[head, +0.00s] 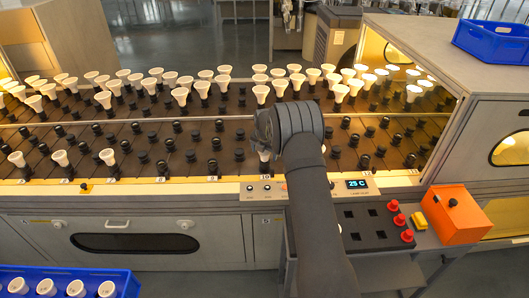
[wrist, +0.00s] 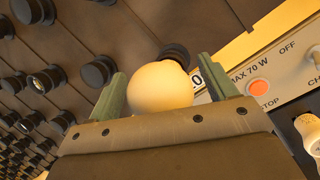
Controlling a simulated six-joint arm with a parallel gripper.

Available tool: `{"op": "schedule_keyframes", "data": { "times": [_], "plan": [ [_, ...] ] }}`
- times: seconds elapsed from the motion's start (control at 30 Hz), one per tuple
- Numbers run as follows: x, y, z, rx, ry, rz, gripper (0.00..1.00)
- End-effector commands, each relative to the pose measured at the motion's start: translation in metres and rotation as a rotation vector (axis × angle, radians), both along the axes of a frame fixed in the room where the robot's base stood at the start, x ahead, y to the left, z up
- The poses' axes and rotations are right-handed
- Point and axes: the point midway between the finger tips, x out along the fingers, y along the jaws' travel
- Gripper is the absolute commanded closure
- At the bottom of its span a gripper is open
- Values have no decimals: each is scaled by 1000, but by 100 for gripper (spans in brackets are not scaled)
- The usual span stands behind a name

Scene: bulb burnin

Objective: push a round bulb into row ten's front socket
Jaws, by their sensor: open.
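A round, cream-coloured bulb (wrist: 160,90) sits between the two green fingers of my gripper (wrist: 160,80) in the wrist view. The fingers stand apart on either side of it, and a gap shows at the left finger. A dark socket (wrist: 177,52) shows just past the bulb, beside a label partly hidden by the bulb, of which a 0 shows. The bulb hides its own base, so I cannot tell how it sits in a socket. In the head view my arm covers the gripper, and a small pale part of the bulb (head: 264,155) shows by the row 10 label (head: 265,177).
Several reflector bulbs (head: 262,93) stand in the back rows; empty dark sockets (head: 190,157) fill much of the front rows. A control panel with a 25 C display (head: 357,184) lies at the front. A blue crate (head: 130,285) holds bulbs at lower left. An orange box (head: 455,213) stands right.

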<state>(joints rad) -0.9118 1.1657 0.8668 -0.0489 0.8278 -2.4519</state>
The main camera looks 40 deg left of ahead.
Motion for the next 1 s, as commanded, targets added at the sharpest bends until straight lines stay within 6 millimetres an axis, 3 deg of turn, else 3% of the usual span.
{"op": "schedule_keyframes", "data": {
  "times": [0.17,0.33,0.8,1.0],
  "plan": [
    [-1,0,3,0,0,0,22],
    [-4,-4,23,2,-1,0,22],
    [-26,-25,124,3,-2,0,22],
    [-32,-31,155,1,-1,1,22]
  ]
}}
